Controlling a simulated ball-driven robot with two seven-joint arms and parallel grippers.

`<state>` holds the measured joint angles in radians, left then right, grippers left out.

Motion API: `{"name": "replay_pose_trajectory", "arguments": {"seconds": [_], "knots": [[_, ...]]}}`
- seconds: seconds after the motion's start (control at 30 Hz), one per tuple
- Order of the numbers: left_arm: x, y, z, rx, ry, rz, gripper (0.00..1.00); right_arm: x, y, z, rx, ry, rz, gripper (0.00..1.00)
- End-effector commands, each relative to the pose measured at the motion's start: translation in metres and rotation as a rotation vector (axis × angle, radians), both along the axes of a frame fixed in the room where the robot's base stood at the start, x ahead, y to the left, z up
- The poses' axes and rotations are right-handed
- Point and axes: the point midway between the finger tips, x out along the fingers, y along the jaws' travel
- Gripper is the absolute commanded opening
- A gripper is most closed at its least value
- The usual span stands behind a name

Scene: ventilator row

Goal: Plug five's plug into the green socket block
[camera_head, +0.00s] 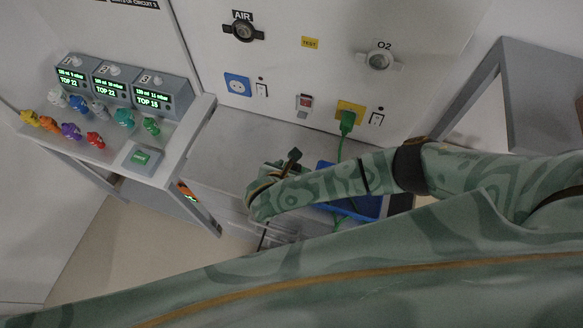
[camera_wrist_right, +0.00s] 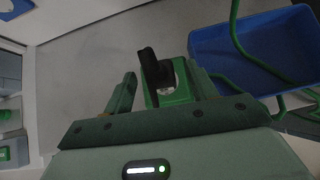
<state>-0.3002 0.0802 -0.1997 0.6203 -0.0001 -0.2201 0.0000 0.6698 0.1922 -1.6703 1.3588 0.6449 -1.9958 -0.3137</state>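My right gripper (camera_wrist_right: 162,88) shows in the right wrist view with its two fingers apart. Between and beyond them is a small green block (camera_wrist_right: 178,97) with a black plug-like piece (camera_wrist_right: 149,64) standing up from it. A gap shows between the left finger and the block; the right finger overlaps the block's edge. I cannot tell whether the black piece is seated in the block, and no number is readable. In the head view, the dark piece (camera_head: 294,155) sticks up beside my right gripper, mostly hidden by the arm. My left gripper is out of view.
A blue bin (camera_wrist_right: 235,45) with green cable (camera_wrist_right: 237,30) lies to the right. A green plug (camera_head: 347,118) sits in the yellow wall socket (camera_head: 357,106); its cable hangs down. A blue socket (camera_head: 237,84) is on the wall. A shelf with displays (camera_head: 153,99) and coloured knobs stands left.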

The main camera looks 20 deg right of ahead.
Motion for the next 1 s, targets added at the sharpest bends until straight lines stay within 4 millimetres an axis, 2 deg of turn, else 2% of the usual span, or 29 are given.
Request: {"name": "replay_pose_trajectory", "arguments": {"seconds": [0.27, 0.7, 0.83, 1.0], "knots": [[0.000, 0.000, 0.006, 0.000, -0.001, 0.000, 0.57, -0.007, 0.005, 0.008, 0.001, 0.002, 0.001, 0.57], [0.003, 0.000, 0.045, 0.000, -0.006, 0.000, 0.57, -0.071, 0.054, 0.085, 0.005, 0.004, 0.000, 0.57], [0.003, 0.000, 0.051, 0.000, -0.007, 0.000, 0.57, -0.084, 0.065, 0.100, 0.003, 0.003, 0.001, 0.57], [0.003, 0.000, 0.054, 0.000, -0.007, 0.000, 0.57, -0.094, 0.072, 0.110, 0.001, 0.002, 0.000, 0.57]]}}
